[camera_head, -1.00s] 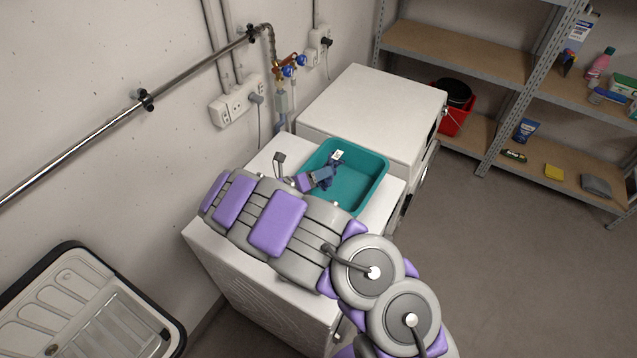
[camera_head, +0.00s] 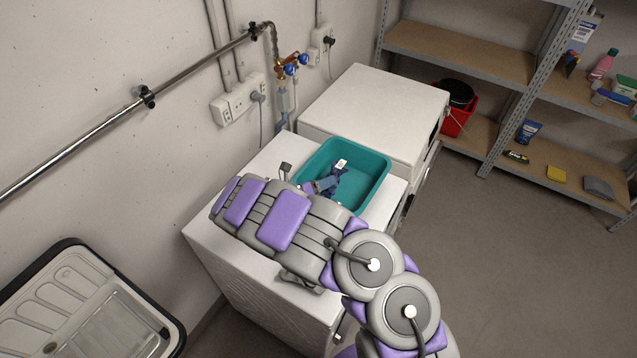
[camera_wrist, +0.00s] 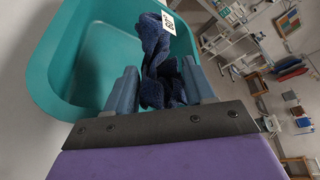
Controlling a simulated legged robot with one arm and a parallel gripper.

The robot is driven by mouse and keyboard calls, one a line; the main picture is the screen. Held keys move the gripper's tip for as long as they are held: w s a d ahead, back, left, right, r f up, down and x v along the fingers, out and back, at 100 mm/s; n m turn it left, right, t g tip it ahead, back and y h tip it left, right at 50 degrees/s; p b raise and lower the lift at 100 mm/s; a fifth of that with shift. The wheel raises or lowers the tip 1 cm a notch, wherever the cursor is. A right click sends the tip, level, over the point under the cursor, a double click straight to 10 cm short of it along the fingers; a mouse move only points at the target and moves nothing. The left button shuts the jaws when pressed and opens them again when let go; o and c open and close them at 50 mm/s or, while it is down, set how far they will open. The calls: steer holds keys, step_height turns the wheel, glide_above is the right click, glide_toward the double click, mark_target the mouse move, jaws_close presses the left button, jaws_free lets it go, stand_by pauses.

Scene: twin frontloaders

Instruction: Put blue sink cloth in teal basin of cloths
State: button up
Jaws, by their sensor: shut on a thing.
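The teal basin (camera_head: 372,186) stands on top of the nearer white machine, and its wall and floor also fill the left of the wrist view (camera_wrist: 50,75). My gripper (camera_head: 330,184) is over the basin. In the wrist view, my gripper (camera_wrist: 160,90) is shut on the dark blue cloth (camera_wrist: 155,50), which is bunched between the fingers and extends forward over the basin. The cloth (camera_head: 338,181) carries a white printed tag at its far end. I cannot tell whether the cloth touches the basin floor. No other cloth shows in the basin.
The nearer white machine (camera_head: 215,232) and a second one (camera_head: 370,105) stand side by side along the wall. Pipes and blue-handled taps (camera_head: 290,68) are behind the basin. A sink (camera_head: 85,310) is at lower left. Shelving (camera_head: 460,50) and a red bucket (camera_head: 456,122) are at the right.

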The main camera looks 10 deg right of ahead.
steer(key=shift+d, duration=0.4)
steer(key=o, duration=1.1)
steer(key=shift+d, duration=0.45)
steer(key=shift+o, duration=1)
steer(key=shift+a, duration=0.85)
steer(key=shift+d, duration=0.6)
steer(key=shift+a, duration=0.1)
